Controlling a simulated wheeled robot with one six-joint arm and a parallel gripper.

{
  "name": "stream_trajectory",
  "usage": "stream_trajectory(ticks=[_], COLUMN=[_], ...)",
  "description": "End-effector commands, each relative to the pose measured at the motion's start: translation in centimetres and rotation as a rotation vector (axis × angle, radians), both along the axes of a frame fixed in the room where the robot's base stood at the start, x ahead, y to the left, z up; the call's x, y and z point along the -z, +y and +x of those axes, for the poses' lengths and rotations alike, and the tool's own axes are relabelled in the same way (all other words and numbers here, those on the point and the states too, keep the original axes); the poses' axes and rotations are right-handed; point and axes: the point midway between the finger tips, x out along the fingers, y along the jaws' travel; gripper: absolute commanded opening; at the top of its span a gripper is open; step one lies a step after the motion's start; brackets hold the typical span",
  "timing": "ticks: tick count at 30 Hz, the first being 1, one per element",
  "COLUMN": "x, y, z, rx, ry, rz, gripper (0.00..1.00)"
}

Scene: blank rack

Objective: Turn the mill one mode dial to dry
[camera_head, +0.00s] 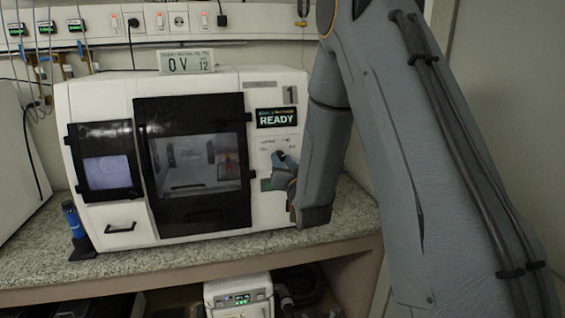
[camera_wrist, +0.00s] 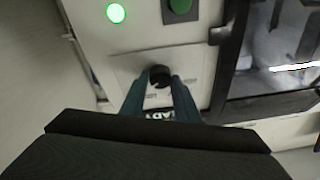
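Mill one is the white machine (camera_head: 265,215) with the number 1 label and a READY display (camera_head: 276,117). Its mode dial is the round black knob (camera_wrist: 160,74) on the light panel in the wrist view. My gripper (camera_wrist: 161,79) has its two teal fingers on either side of the knob, tips close to its edges. I cannot tell whether they press on it. In the head view my gripper (camera_head: 283,168) is at the panel below the display, and my arm hides part of the panel. The dial's pointer and mode labels are not readable.
A lit green light (camera_wrist: 115,13) and a green button (camera_wrist: 180,6) are near the dial in the wrist view. The dark-framed mill window (camera_head: 195,160) is left of the gripper. A blue-black tool (camera_head: 74,225) stands on the speckled counter (camera_head: 180,258).

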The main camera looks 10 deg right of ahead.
Motion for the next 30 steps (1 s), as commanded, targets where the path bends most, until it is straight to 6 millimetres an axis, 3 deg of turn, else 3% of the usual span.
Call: stream_trajectory(ticks=[1, 3, 14, 24, 30], x=[-0.1, -0.1, 0.1, 0.5, 0.5], y=[0.0, 0.0, 0.0, -0.2, -0.3], z=[0.0, 0.0, -0.4, -5.5, -7.5], rx=[0.0, 0.001, 0.0, 0.001, 0.0], ry=[-0.002, -0.002, 0.0, 0.0, -0.001], rz=[0.001, 0.0, 0.0, 0.0, 0.0], gripper=[0.35, 0.47, 0.47, 0.47, 0.47])
